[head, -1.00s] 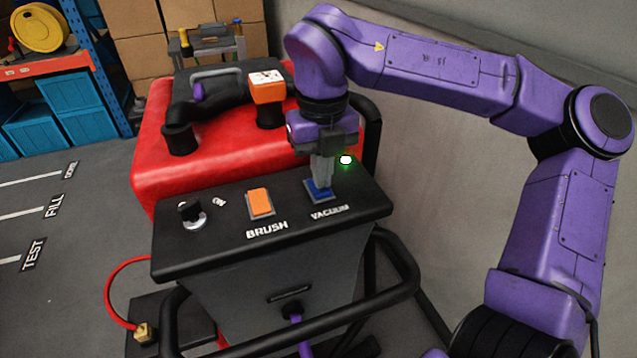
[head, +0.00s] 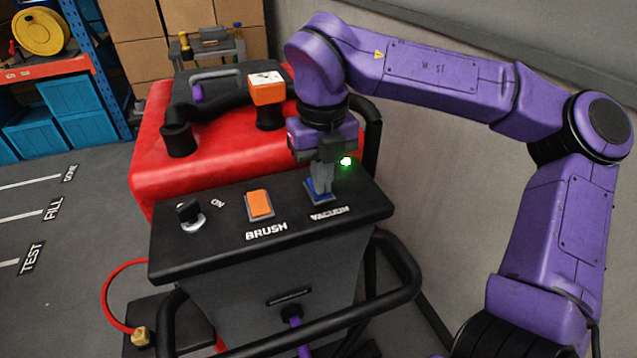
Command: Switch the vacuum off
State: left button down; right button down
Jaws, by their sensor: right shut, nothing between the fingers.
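The blue vacuum switch (head: 312,191) sits on the black control panel (head: 354,201) above the white VACUUM label (head: 329,213). My right gripper (head: 321,190) points down over this switch, shut and empty. Its fingertips are at the switch and hide much of it; I cannot tell which way the rocker is tipped. A green lamp (head: 346,161) is lit just behind and to the right of the gripper. My left gripper is not in view.
An orange BRUSH switch (head: 260,204) and a key switch (head: 189,213) sit left on the panel. Behind is the red tank (head: 150,150) with an orange-capped fitting (head: 267,92). A black handlebar (head: 330,310) curves in front. A grey wall stands at the right.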

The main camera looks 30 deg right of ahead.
notch_tip(320, 180, up, 7)
jog(key=p, duration=0.5)
jog(key=shift+f, duration=0.1)
dwell(0.3)
